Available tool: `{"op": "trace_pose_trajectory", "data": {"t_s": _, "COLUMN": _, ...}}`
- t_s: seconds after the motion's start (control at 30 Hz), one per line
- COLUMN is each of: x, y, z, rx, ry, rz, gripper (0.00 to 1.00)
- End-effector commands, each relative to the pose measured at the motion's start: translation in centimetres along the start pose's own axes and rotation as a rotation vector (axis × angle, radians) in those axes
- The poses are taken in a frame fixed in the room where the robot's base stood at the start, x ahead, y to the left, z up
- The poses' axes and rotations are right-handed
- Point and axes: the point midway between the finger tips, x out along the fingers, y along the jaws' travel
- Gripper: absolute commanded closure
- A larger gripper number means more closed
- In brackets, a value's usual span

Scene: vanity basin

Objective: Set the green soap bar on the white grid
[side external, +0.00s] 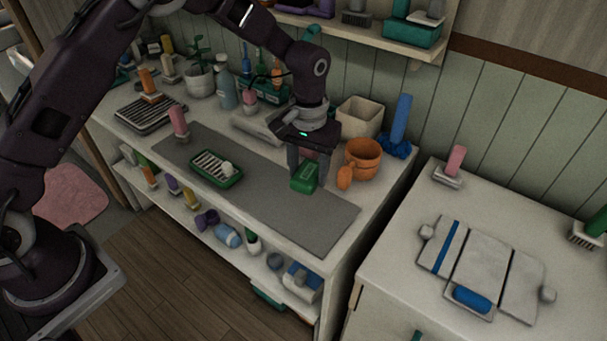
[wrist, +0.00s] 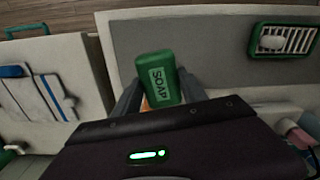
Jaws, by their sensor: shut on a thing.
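The green soap bar (side external: 304,179) is between the fingers of my gripper (side external: 307,170), which is shut on it. The white grid (side external: 207,163) lies in a green dish (side external: 232,182) on the mat, left of my gripper. In the wrist view the grid (wrist: 299,40) is at upper right. A small whitish lump (side external: 228,168) sits on the grid.
An orange pot (side external: 363,158) and a small orange item (side external: 345,177) stand close right of my gripper. A cream bin (side external: 360,117) and blue brush (side external: 401,120) are behind. A pink-topped item (side external: 179,122) stands behind the dish. The grey mat (side external: 265,190) is clear between bar and dish.

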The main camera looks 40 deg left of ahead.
Motion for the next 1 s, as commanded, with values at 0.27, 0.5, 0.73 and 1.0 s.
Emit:
{"op": "trace_pose_trajectory", "data": {"t_s": 0.27, "x": 0.4, "y": -13.0, "z": -3.1, "rx": -0.595, "ry": -0.001, "rz": 0.0, "gripper": 1.0}}
{"op": "trace_pose_trajectory", "data": {"t_s": 0.5, "x": 0.8, "y": -25.1, "z": -2.3, "rx": -1.165, "ry": 0.0, "rz": 0.0, "gripper": 1.0}}
{"op": "trace_pose_trajectory", "data": {"t_s": 0.73, "x": 0.9, "y": -29.1, "z": -1.3, "rx": -1.373, "ry": 0.001, "rz": 0.0, "gripper": 1.0}}
{"op": "trace_pose_trajectory", "data": {"t_s": 1.0, "x": 0.9, "y": -29.1, "z": -1.2, "rx": -1.376, "ry": 0.001, "rz": -0.001, "gripper": 1.0}}
